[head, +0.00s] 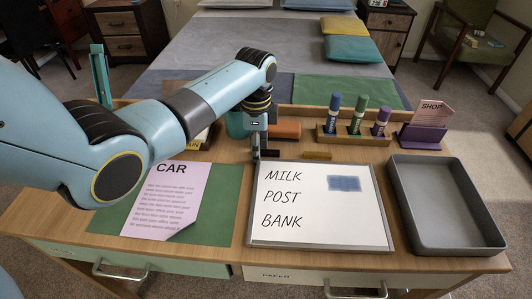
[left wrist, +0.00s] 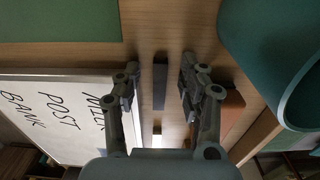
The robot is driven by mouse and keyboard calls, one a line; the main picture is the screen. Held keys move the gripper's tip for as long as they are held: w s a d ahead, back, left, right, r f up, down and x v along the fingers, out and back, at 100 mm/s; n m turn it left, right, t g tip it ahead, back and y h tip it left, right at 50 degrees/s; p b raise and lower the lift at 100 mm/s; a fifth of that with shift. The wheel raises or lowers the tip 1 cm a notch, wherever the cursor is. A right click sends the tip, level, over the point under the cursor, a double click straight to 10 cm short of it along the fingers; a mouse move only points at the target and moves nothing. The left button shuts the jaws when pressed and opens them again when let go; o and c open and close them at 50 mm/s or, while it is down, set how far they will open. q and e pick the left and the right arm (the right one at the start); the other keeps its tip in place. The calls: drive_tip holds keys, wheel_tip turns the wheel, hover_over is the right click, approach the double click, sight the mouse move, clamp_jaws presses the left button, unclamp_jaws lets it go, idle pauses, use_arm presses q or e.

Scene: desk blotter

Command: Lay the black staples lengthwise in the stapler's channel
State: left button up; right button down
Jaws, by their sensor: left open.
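The black staples (left wrist: 160,82) show as a dark strip on the wooden desk in the left wrist view, between the fingers of my left gripper (left wrist: 159,88) and apart from both. In the head view the strip (head: 270,153) lies just behind the whiteboard. My left gripper (head: 257,153) is open and points down over it. A tall teal upright piece (head: 100,75) at the back left looks like the stapler's raised arm. Its base and channel are hidden behind my left arm. My right gripper is not in view.
A whiteboard (head: 300,225) lies in front of the gripper. A teal cup (left wrist: 268,45) and an orange-brown block (head: 286,130) stand close behind. A marker holder (head: 345,139), a purple card stand (head: 421,136) and an empty grey tray (head: 448,245) are rightward. A paper (head: 165,205) lies left.

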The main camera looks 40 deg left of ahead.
use_arm(q)
drive_tip(key=shift+c, duration=0.2)
clamp_jaws()
